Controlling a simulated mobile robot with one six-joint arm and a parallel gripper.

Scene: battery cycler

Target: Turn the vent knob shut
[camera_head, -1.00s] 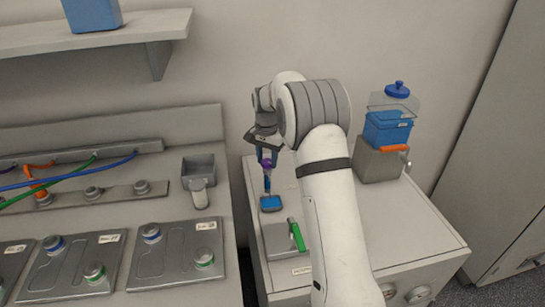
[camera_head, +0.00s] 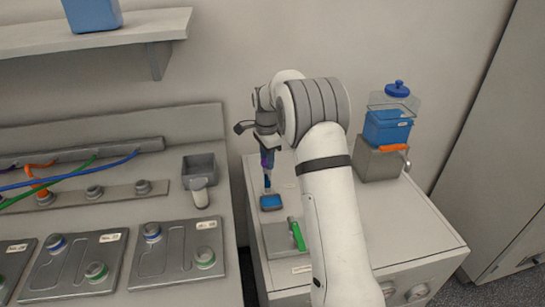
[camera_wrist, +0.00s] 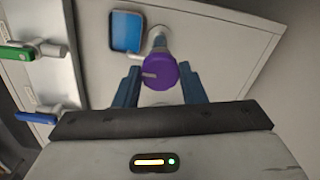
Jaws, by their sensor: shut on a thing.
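The purple vent knob (camera_wrist: 160,73) is round with a pale pointer mark on its face, which points left in the wrist view. It sits between the two blue fingers of my gripper (camera_wrist: 159,80), which is shut on it. In the head view, my gripper (camera_head: 267,150) points down over the rear left part of the grey cabinet top. The knob (camera_head: 265,161) shows there only as a small purple patch, partly hidden by the fingers. A small blue panel (camera_wrist: 127,31) is close to the knob and also shows in the head view (camera_head: 270,202).
A green handle (camera_head: 298,235) on a grey plate is in front of the knob. A blue handle (camera_wrist: 35,117) shows in the wrist view. A blue container (camera_head: 387,128) with an orange-handled tap stands right of my arm. A bench with cell trays (camera_head: 75,265) is left.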

